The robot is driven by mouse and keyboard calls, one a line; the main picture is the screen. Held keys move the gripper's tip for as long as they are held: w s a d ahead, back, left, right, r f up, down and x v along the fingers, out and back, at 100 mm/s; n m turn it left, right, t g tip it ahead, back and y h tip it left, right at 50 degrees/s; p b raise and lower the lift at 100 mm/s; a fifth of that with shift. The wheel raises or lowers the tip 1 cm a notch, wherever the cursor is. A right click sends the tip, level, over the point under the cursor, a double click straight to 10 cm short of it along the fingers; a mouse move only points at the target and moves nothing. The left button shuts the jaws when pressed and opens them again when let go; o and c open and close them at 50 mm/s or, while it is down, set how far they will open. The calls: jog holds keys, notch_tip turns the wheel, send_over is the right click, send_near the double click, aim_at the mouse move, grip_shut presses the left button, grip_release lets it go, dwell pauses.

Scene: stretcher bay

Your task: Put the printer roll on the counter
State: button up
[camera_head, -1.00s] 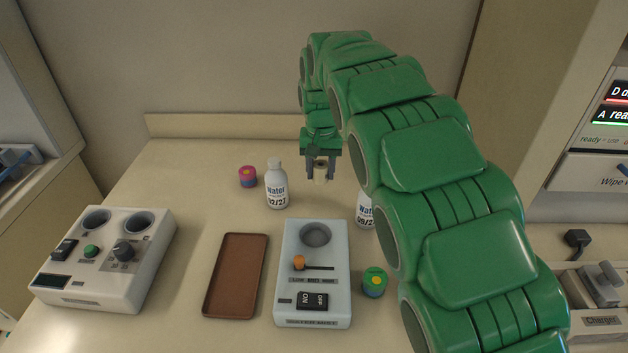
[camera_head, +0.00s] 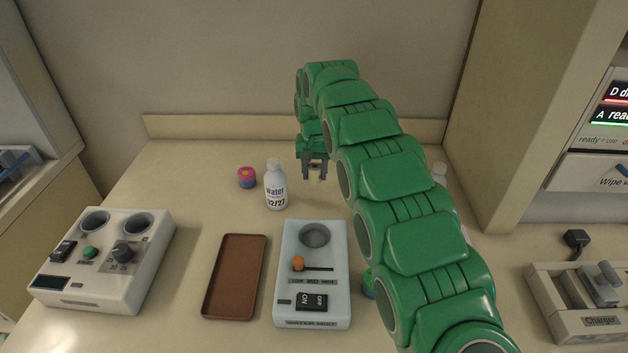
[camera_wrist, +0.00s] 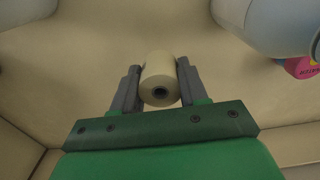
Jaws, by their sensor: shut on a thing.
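The printer roll (camera_wrist: 160,80) is a small cream cylinder with a dark hollow core, between the fingers in the wrist view. My gripper (camera_wrist: 158,88) is shut on it, one grey finger on each side. In the head view my gripper (camera_head: 315,176) points down over the back of the counter (camera_head: 180,190), right of a water bottle. There the roll (camera_head: 315,178) shows only as a small pale patch between the fingertips. I cannot tell whether the roll touches the counter.
A water bottle (camera_head: 275,190) stands close left of my gripper, with a pink-and-yellow tub (camera_head: 247,178) beyond it. A brown tray (camera_head: 236,275), a warmer device (camera_head: 312,270) and a white control box (camera_head: 105,255) stand nearer. My arm partly hides a green tub (camera_head: 368,284) and another bottle (camera_head: 439,172).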

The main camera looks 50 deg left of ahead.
aim_at(314, 190)
jog(key=shift+w+a+f, duration=0.2)
jog(key=shift+a+f, duration=0.1)
jog(key=shift+f, duration=0.15)
jog(key=shift+w+a+f, duration=0.2)
jog(key=shift+a+f, duration=0.05)
jog(key=shift+f, duration=1.6)
jog(key=shift+f, duration=0.1)
jog(key=o, duration=1)
jog(key=shift+o, duration=0.2)
notch_tip(314, 190, up, 11)
jog(key=shift+r, duration=0.55)
